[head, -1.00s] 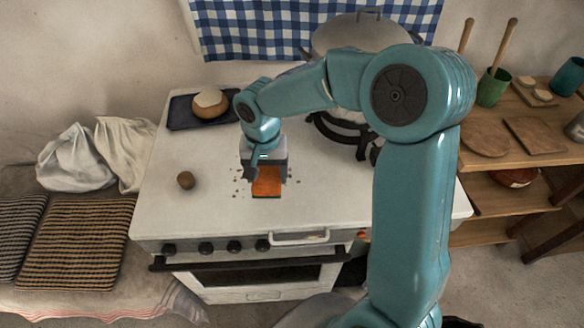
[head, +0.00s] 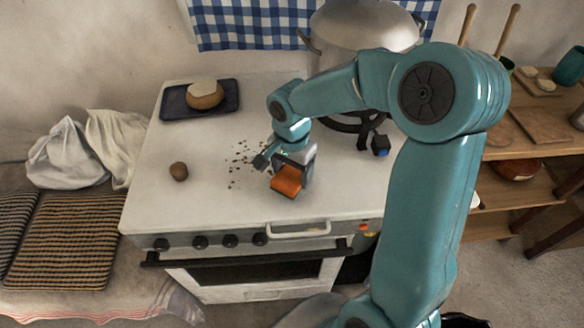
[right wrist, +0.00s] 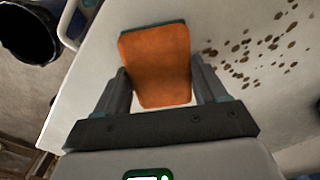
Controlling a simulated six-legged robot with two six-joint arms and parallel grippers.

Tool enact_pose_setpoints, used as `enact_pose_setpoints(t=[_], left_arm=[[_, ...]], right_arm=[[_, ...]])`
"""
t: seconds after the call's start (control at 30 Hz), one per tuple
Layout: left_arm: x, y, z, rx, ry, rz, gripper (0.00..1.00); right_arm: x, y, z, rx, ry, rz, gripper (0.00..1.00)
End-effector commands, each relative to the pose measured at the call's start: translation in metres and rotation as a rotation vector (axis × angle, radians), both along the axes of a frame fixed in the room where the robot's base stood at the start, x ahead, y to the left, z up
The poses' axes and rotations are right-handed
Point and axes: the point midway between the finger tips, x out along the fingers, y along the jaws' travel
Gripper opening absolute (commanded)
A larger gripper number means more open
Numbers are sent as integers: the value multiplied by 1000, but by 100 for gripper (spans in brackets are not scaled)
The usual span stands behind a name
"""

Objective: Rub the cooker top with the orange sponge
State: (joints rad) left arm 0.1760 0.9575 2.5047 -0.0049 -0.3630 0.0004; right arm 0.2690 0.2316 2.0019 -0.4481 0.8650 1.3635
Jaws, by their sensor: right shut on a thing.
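The orange sponge (head: 287,181) is held in my right gripper (head: 287,165) over the cooker top (head: 215,195). In the right wrist view the sponge (right wrist: 157,65) sits between both fingers of the gripper (right wrist: 163,88), which is shut on it. The sponge looks tilted in the head view; I cannot tell whether it touches the surface. Dark brown specks (head: 240,160) lie on the cooker top just left of the gripper; they also show right of the sponge in the right wrist view (right wrist: 250,50). My left gripper is not in view.
A dark tray with a round loaf (head: 206,95) is at the back left. A small brown round thing (head: 179,171) lies at the left. A big pot (head: 363,27) stands on a black burner at the back right. The front left of the top is clear.

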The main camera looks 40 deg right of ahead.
Motion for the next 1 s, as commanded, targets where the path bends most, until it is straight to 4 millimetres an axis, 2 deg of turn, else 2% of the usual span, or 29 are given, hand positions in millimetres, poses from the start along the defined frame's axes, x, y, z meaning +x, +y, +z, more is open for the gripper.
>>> enact_pose_setpoints(t=[1.0], left_arm=[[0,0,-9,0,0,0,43]], right_arm=[[0,0,-10,0,0,0,47]])
